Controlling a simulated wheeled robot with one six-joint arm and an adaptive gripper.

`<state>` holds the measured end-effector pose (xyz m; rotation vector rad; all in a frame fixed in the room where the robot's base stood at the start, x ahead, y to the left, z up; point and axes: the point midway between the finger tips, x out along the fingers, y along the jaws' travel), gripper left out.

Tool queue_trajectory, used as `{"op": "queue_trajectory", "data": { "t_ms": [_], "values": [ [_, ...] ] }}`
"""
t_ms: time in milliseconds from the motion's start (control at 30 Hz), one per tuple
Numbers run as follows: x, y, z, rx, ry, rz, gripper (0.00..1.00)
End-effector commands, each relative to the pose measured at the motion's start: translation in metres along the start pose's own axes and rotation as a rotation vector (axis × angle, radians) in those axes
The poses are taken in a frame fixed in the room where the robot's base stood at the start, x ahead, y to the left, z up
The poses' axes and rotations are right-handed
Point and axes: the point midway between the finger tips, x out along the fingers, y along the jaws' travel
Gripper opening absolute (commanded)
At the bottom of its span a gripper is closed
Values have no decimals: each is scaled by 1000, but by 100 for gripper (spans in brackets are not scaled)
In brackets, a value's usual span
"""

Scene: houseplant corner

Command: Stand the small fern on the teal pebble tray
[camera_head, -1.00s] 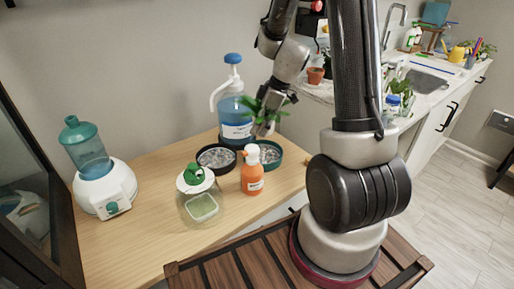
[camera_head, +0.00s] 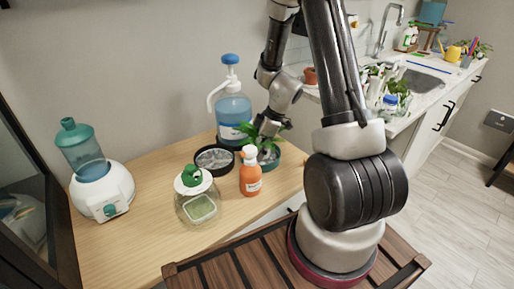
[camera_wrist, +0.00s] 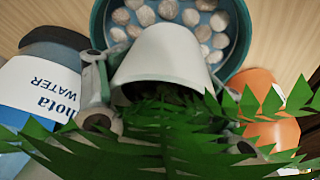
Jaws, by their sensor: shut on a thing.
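The small fern is in my gripper (camera_head: 266,130), which is shut on its white pot (camera_wrist: 165,55). Its green leaves (camera_head: 246,137) show in the head view and spread across the bottom of the wrist view (camera_wrist: 170,140). In the wrist view the tray's teal rim (camera_wrist: 243,35) and pale pebbles show beyond the pot, which overlaps the near part of the tray. Whether the pot touches the pebbles I cannot tell.
An orange bottle (camera_head: 250,178) stands close in front, and a blue water jug (camera_head: 232,112) close behind. A lidded glass jar (camera_head: 200,205) and a white dispenser (camera_head: 103,190) stand further left. The table's front left is clear.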

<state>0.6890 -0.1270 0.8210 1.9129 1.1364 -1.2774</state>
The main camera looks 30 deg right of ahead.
Motion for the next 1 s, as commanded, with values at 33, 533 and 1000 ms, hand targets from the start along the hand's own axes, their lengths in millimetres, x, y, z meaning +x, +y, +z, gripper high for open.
{"op": "queue_trajectory", "data": {
  "t_ms": [33,533,1000],
  "values": [
    [2,0,1,0,0,-1,34],
    [1,0,0,0,0,0,90],
    [-82,1,-1,0,2,5,90]
  ]
}}
